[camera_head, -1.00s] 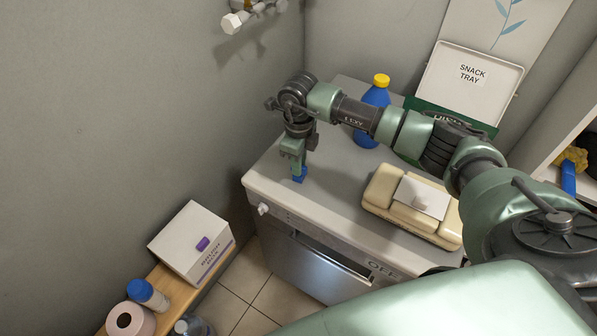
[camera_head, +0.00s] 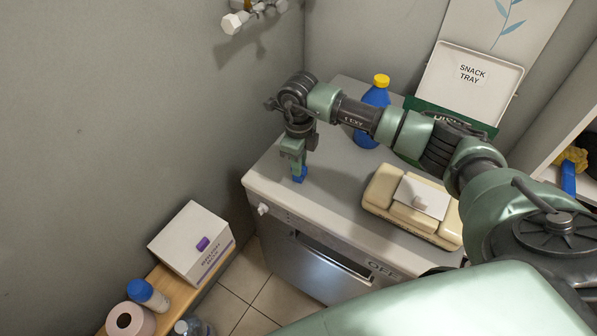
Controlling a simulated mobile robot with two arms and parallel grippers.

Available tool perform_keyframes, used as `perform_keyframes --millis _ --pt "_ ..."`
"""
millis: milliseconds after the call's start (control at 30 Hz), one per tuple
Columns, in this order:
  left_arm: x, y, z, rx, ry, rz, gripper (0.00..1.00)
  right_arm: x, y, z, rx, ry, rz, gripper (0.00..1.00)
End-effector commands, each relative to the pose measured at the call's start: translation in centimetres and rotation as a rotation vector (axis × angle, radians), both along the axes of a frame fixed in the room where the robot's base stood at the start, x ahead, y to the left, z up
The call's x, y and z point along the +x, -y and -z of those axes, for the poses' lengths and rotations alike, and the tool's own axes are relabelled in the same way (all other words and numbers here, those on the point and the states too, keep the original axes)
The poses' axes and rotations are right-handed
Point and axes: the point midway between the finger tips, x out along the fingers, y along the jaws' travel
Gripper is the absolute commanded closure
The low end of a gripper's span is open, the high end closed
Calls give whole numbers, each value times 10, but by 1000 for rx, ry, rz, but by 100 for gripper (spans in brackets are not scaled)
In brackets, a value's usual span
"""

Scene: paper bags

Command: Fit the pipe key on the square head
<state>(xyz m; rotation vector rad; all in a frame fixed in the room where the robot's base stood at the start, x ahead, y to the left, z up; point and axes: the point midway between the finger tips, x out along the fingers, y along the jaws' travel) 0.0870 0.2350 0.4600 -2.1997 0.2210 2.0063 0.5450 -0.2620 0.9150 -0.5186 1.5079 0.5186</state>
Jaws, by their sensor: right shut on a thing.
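My right gripper (camera_head: 296,166) points down over the left front part of the white appliance top, shut on a small blue piece. This blue piece (camera_head: 299,176) shows just below the fingers, at or close above the surface. It may be the pipe key, but most of it is hidden by the fingers, and I cannot tell whether it touches the top. A pipe fitting with a white end (camera_head: 235,22) sticks out of the wall at the top. I cannot make out a square head on it. My left gripper is not in view.
The white appliance (camera_head: 340,205) also bears a blue bottle with a yellow cap (camera_head: 371,112), a cream case (camera_head: 385,187) and a leaning snack tray (camera_head: 466,83). A white box (camera_head: 186,240) stands on a wooden bench at lower left. The wall is close at left.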

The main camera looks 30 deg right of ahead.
Motion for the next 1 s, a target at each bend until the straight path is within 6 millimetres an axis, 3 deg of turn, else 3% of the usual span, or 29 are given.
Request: perform_keyframes --millis 567,1000 --pt "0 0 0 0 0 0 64 0 0 -1 0 0 0 100" --pt "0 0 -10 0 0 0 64 0 0 -17 0 0 0 100"
